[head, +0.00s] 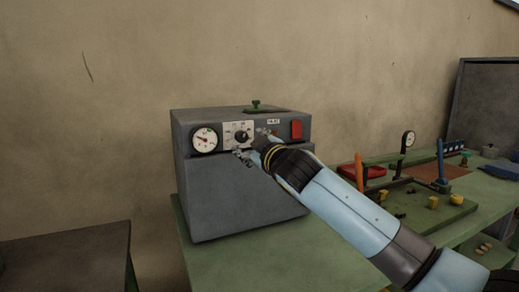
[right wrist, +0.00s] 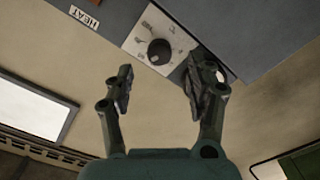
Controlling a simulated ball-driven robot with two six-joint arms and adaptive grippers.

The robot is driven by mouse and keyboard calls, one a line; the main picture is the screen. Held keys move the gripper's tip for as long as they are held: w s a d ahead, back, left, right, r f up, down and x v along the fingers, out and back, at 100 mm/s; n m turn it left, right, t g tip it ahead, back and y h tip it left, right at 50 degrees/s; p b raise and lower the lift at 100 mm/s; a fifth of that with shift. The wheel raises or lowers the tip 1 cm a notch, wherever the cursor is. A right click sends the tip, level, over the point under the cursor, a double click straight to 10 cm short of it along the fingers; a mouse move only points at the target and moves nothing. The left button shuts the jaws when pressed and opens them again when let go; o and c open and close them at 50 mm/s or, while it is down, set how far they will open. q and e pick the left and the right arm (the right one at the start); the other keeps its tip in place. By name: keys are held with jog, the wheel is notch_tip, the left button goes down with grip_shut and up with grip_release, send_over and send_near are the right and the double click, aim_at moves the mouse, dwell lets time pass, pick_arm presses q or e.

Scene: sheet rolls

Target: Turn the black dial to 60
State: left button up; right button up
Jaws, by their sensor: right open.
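The black dial (head: 242,137) is a round knob on a white scale plate (head: 231,129) on the front of a grey box (head: 235,195). In the right wrist view the dial (right wrist: 159,51) lies ahead, between the lines of the two fingers. The scale figures are too small to read. My right gripper (head: 253,145) is open and empty in front of the panel, close to the dial. In the right wrist view its fingertips (right wrist: 161,82) are spread wider than the dial and appear apart from it. My left gripper is not in view.
A round gauge (head: 205,139) sits left of the dial, a red switch (head: 297,130) right of it. The box stands on a green table (head: 240,262). A green board (head: 405,207) with tools lies at right.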

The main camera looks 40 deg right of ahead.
jog(key=v, duration=0.6)
dwell(0.3)
